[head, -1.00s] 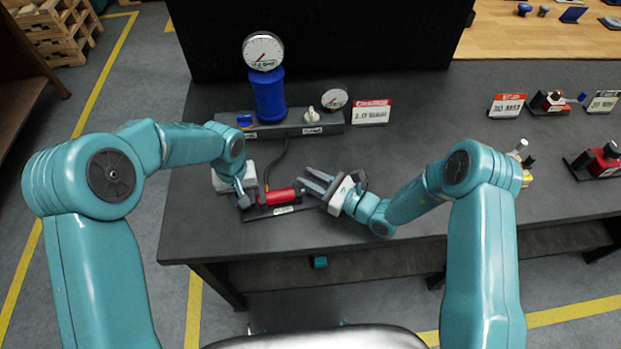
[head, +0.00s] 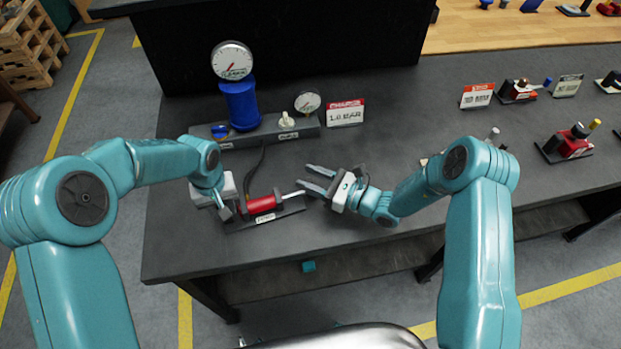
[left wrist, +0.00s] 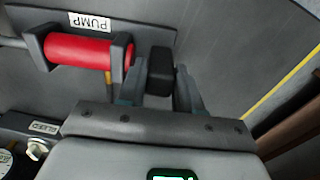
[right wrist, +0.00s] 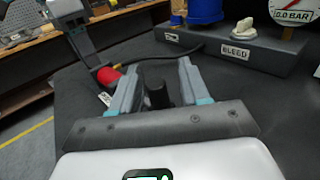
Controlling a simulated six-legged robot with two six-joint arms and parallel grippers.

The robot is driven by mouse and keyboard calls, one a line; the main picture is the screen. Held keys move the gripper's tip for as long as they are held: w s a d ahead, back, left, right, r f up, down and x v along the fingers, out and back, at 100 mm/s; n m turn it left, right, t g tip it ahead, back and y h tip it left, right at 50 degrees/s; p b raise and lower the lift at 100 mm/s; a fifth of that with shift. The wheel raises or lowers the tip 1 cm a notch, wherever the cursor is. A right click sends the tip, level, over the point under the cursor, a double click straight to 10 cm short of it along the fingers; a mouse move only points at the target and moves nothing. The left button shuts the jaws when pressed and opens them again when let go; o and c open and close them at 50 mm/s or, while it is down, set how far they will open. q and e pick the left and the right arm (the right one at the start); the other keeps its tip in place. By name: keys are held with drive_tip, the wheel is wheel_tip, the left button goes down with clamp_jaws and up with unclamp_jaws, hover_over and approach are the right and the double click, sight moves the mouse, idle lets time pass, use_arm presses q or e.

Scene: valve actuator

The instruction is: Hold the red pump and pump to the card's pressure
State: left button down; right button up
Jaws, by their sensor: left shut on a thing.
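The red pump (head: 262,204) lies on its dark base, labelled PUMP, near the table's front edge; it also shows in the left wrist view (left wrist: 75,50). My left gripper (head: 226,208) is shut on the black block (left wrist: 160,72) at the pump's left end. A pale rod (head: 292,194) sticks out of the pump's right end. My right gripper (head: 306,178) is open at that rod's end, with a black knob (right wrist: 156,94) between its fingers and gaps beside it. The card (head: 346,113) reads 1.0 BAR. The large gauge (head: 232,62) sits on a blue cylinder (head: 240,106).
The grey manifold (head: 262,134) behind the pump carries a small gauge (head: 307,103), a pale BLEED knob (head: 287,120) and a blue handle (head: 220,130). A black hose (head: 256,170) runs down to the pump. Other pumps and cards stand at the right. The table's middle is clear.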

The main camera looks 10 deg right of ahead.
drive_tip(key=v, duration=1.2)
drive_tip(key=shift+s+d, duration=0.1)
drive_tip(key=c, duration=0.4)
drive_tip(key=s+d, duration=0.1)
drive_tip(key=d, duration=0.1)
drive_tip(key=s+d+f, duration=0.1)
drive_tip(key=s+d, duration=0.1)
drive_tip(key=shift+s+d+f, duration=0.1)
drive_tip(key=shift+s+f, duration=0.1)
drive_tip(key=shift+s, duration=0.05)
clamp_jaws()
drive_tip(key=x, duration=1.3)
drive_tip(key=shift+w+a, duration=0.15)
drive_tip(key=shift+a, duration=0.2)
